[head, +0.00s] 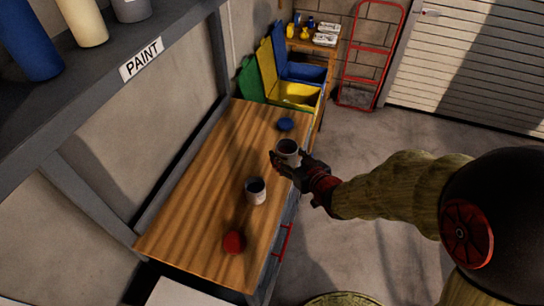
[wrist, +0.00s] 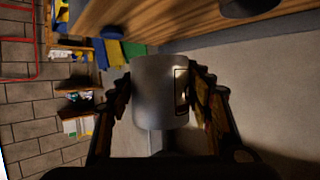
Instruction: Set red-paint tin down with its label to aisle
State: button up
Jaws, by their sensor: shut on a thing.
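My gripper (head: 285,163) is shut on a grey open-topped tin (head: 288,148), taken as the red-paint tin. It holds the tin near the bench's right edge; whether the base touches the wood cannot be told. The inside looks dark, with no red clearly visible. In the wrist view, the tin (wrist: 153,88) sits between both fingers. Its dark-framed label (wrist: 181,91) shows on the tin's right side, close to the right finger. The label does not show in the head view. The wooden bench top (head: 185,205) lies beneath and to the left; the grey aisle floor (head: 345,262) lies to the right.
A whitish open tin (head: 257,196) stands nearer on the bench. A red round thing (head: 234,242) lies closer still, and a blue one (head: 286,124) lies beyond my gripper. Coloured bins (head: 295,96) stand past the bench's far end. A shelf marked PAINT (head: 100,80) overhangs at left.

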aim_at(278, 146)
jog(key=w+a+f+b, duration=0.1)
jog(key=w+f, duration=0.2)
jog(key=w, duration=0.1)
jog(key=w+a+f+b, duration=0.1)
jog(key=w+f, duration=0.2)
jog(key=w, duration=0.1)
jog(key=w+a+f+b, duration=0.1)
jog(key=w+f+b, duration=0.1)
jog(key=w+f, duration=0.1)
jog(key=shift+w+a+f, duration=0.1)
jog(key=shift+w+a, duration=0.1)
jog(key=shift+w, duration=0.45)
jog(key=shift+w+f, duration=0.1)
jog(key=shift+f, duration=0.1)
jog(key=shift+w+f+b, duration=0.1)
jog(key=shift+f+b, duration=0.7)
jog(key=shift+f, duration=0.7)
jog(key=shift+f, duration=0.2)
jog(key=o, duration=1.3)
jog(key=shift+c, duration=0.2)
